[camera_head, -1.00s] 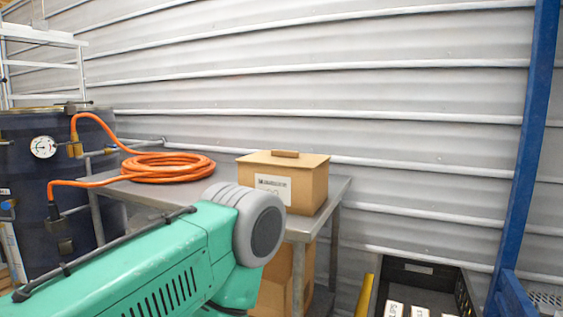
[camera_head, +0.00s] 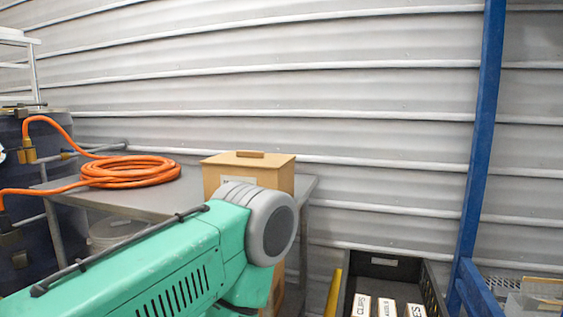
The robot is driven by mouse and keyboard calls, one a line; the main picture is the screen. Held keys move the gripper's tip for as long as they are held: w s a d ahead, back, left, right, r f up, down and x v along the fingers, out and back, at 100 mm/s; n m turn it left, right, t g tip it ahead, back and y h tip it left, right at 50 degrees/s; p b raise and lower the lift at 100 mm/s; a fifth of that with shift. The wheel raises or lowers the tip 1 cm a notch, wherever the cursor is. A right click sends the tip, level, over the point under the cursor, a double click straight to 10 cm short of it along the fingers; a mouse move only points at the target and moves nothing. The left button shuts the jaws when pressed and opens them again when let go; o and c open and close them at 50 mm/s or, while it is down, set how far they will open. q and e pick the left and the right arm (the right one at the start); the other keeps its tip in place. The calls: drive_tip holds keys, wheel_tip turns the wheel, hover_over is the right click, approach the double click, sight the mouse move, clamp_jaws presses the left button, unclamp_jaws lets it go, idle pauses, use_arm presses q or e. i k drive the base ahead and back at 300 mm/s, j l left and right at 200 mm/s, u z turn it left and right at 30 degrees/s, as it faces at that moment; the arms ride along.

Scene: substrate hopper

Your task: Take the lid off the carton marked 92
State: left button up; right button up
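A brown cardboard carton (camera_head: 275,176) stands upright on the grey metal table at mid-picture. Its lid (camera_head: 248,161) is on, with a small brown handle (camera_head: 250,154) on top. A white label (camera_head: 238,181) on its front is mostly hidden behind my green arm, so its number cannot be read. My arm crosses the lower left and covers the carton's lower front in the picture; I cannot tell whether they touch. Neither of my grippers shows.
An orange hose (camera_head: 130,171) lies coiled on the table (camera_head: 150,200), left of the carton. A black crate (camera_head: 392,263) with several white-labelled items is at the lower right, near a blue post (camera_head: 478,130). A corrugated wall stands behind.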

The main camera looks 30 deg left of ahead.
sight(259, 160)
drive_tip(key=j+z, duration=0.3)
drive_tip(key=j, duration=0.15)
drive_tip(key=k+j+z, duration=0.1)
drive_tip(key=j+z, duration=0.2)
drive_tip(key=k+j+z, duration=0.1)
drive_tip(key=j+z, duration=0.2)
drive_tip(key=j, duration=0.2)
